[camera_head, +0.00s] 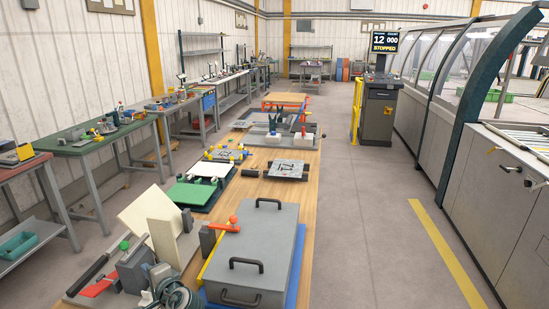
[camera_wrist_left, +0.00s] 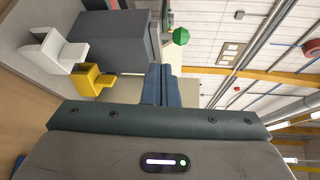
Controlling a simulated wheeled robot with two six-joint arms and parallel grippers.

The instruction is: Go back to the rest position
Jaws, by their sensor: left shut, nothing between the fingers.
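My left gripper (camera_wrist_left: 160,84) shows in the left wrist view, its two dark blue-grey fingers pressed together in the middle with nothing between them. The dark gripper body fills the bottom of that view. I cannot make out the left gripper clearly in the head view. Beyond the fingers, a dark grey block (camera_wrist_left: 105,38) and a green ball knob (camera_wrist_left: 180,36) show, apart from the fingertips as far as I can see. My right gripper is not in view.
A white part (camera_wrist_left: 62,50) and a yellow part (camera_wrist_left: 93,80) lie left of the fingers. The floor aisle (camera_head: 365,235) is clear.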

